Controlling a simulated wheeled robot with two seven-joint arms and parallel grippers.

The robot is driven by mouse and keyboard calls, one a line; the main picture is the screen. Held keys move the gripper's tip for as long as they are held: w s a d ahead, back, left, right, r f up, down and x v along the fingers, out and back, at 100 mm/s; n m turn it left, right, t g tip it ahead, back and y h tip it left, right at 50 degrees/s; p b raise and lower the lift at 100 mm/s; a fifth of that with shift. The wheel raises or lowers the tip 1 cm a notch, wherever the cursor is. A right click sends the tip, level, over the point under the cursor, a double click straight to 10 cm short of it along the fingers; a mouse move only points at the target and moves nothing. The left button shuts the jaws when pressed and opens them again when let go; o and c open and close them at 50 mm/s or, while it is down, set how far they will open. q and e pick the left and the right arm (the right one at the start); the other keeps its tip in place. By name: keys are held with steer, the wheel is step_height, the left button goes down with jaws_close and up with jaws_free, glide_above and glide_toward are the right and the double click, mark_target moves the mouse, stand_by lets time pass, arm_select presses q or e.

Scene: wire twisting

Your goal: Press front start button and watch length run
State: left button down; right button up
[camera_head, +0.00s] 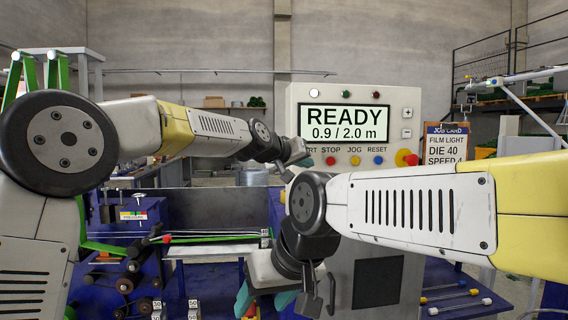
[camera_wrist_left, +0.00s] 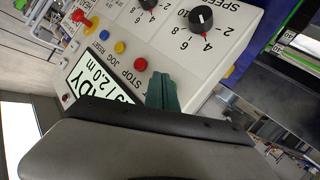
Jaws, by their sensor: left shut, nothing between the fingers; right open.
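The white control panel (camera_head: 400,105) faces me, its display (camera_head: 345,122) reading READY and 0.9 / 2.0 m. Below it are the red STOP button (camera_head: 330,160), yellow JOG button (camera_head: 354,160) and blue RESET button (camera_head: 377,161). The START label is partly covered and its button is hidden behind my left gripper (camera_head: 302,160). In the left wrist view, the shut green fingertips (camera_wrist_left: 162,92) are beside the red STOP button (camera_wrist_left: 140,64), at the START end of the row. I cannot tell whether they touch the panel. My right gripper (camera_head: 262,300) is open and low, in front of the machine.
A red emergency knob (camera_head: 406,158) is right of the buttons. A speed dial (camera_wrist_left: 201,18) shows in the left wrist view. Blue machinery with a green strip (camera_head: 215,239) is at left; coloured-tipped rods (camera_head: 450,297) lie at right.

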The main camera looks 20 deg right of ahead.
stand_by(0.5)
arm_select(q)
steer(key=shift+w+d, duration=0.1)
steer(key=shift+w, duration=0.35)
steer(key=shift+w+d, duration=0.1)
steer(key=shift+w, duration=0.3)
stand_by(0.5)
steer(key=shift+s, duration=0.1)
steer(key=shift+s+a, duration=0.2)
steer(key=shift+s, duration=0.55)
steer(key=s, duration=0.2)
steer(key=s+a, duration=0.1)
steer(key=s, duration=0.2)
stand_by(0.4)
steer(key=shift+w+a, duration=0.1)
stand_by(0.5)
